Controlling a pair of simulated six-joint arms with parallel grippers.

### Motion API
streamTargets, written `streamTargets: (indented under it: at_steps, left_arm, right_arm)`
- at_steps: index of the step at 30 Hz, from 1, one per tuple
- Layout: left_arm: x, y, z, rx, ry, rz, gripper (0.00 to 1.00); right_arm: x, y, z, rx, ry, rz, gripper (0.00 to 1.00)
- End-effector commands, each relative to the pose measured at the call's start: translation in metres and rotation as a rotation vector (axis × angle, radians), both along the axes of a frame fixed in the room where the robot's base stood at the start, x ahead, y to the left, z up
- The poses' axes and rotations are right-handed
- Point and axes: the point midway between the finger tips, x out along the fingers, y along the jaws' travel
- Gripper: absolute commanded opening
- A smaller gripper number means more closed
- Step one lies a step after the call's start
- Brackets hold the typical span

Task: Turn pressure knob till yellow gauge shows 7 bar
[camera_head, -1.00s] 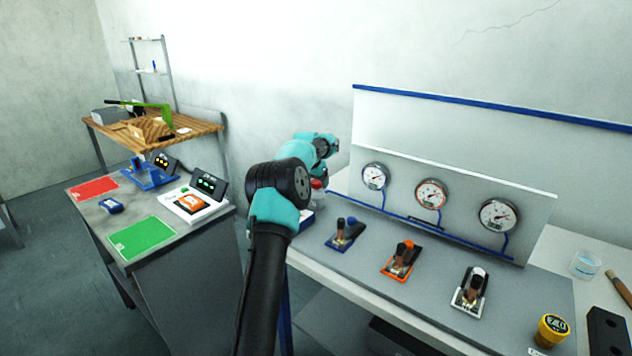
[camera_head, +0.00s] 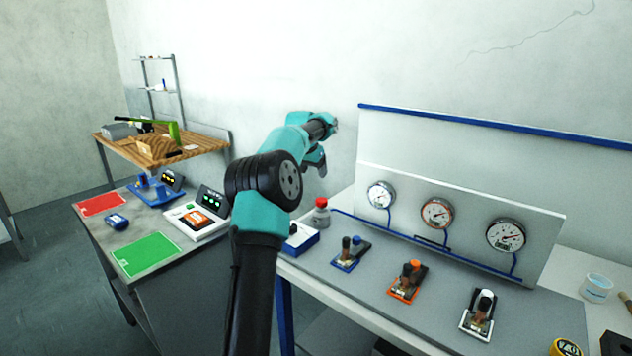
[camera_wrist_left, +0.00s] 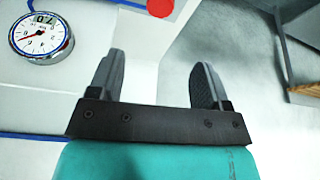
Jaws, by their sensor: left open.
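Three round gauges sit on a pale upright panel: a left one (camera_head: 381,195), a middle one with an orange-red rim (camera_head: 437,213) and a right one with a dark rim (camera_head: 506,235). No rim looks clearly yellow; the dials are too small to read in the head view. Below them stand a blue valve unit (camera_head: 350,254), an orange one (camera_head: 408,281) and a white one (camera_head: 478,314), each with upright knobs or levers. My left gripper (camera_head: 318,160) is open and empty, left of the panel. Its wrist view shows its spread fingers (camera_wrist_left: 160,85) and one gauge (camera_wrist_left: 40,38). My right gripper is not in view.
A red-capped bottle (camera_head: 320,212) and a blue-white box (camera_head: 299,238) stand left of the valves. A yellow-black round object (camera_head: 565,347) and a clear cup (camera_head: 597,287) are at right. A side bench with a green mat (camera_head: 146,254) is at left.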

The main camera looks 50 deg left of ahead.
Motion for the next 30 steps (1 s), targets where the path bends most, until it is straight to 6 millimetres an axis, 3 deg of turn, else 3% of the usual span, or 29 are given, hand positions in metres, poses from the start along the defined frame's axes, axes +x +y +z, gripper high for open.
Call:
streamTargets:
  at_steps: [6,22,26,30]
  left_arm:
    - [-0.008,-0.003,0.02,0.0,0.001,-0.001,0.71]
    - [-0.009,-0.003,0.021,-0.002,0.001,0.001,0.71]
    - [-0.011,-0.004,0.012,-0.034,-0.011,0.033,0.71]
    - [-0.018,-0.011,-0.016,-0.148,-0.046,0.153,0.71]
  right_arm:
    - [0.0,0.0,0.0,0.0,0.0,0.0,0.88]
    - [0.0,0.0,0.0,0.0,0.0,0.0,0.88]
    - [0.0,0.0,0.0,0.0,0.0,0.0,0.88]
    - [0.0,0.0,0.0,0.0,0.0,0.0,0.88]
